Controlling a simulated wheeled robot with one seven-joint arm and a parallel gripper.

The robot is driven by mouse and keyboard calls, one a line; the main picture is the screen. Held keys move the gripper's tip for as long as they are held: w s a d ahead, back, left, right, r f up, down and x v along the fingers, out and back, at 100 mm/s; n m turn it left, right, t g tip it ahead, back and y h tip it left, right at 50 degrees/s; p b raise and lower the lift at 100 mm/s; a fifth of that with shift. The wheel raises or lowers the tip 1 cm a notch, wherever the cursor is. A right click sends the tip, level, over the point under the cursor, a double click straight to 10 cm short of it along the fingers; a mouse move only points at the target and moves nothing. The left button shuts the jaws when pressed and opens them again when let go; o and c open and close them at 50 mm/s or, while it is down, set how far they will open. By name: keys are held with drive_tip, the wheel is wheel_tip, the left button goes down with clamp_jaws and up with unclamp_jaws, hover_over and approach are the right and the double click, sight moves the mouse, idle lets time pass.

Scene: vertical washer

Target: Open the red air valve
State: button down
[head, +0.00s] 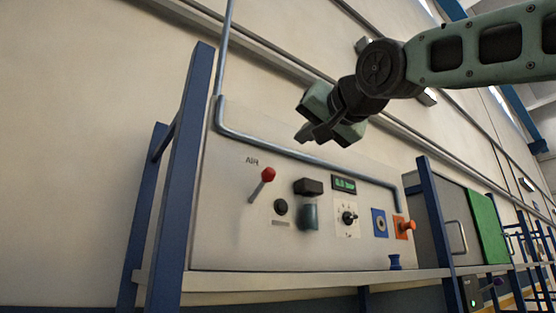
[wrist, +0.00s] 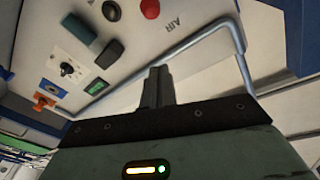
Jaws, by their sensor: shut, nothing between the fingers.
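The red air valve is a red ball knob (head: 268,174) on a short grey lever, below the "AIR" label on the left of the light panel. The lever slants from lower left up to the knob at upper right. In the wrist view the red knob (wrist: 150,9) is at the top edge, and its lever is cut off. My gripper (head: 306,136) is in front of the panel's upper part, above and to the right of the knob and apart from it. Its fingers also show in the wrist view (wrist: 158,72), shut together with nothing between them.
A grey pipe (head: 300,156) runs across the panel between my gripper and the controls. A black-topped filter (head: 308,187), a display (head: 344,184) and an orange knob (head: 408,225) sit right of the valve. A blue post (head: 187,165) stands left of the panel.

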drive_tip(key=shift+w, duration=0.1)
drive_tip(key=p, duration=0.4)
hover_over(260, 186)
drive_tip(key=s+d, duration=0.2)
drive_tip(key=d, duration=0.2)
drive_tip(key=f, duration=0.2)
drive_tip(key=shift+s+a+f, duration=0.15)
drive_tip(key=shift+s+f, duration=0.3)
drive_tip(key=shift+f+b, duration=0.2)
drive_tip(key=shift+b, duration=0.4)
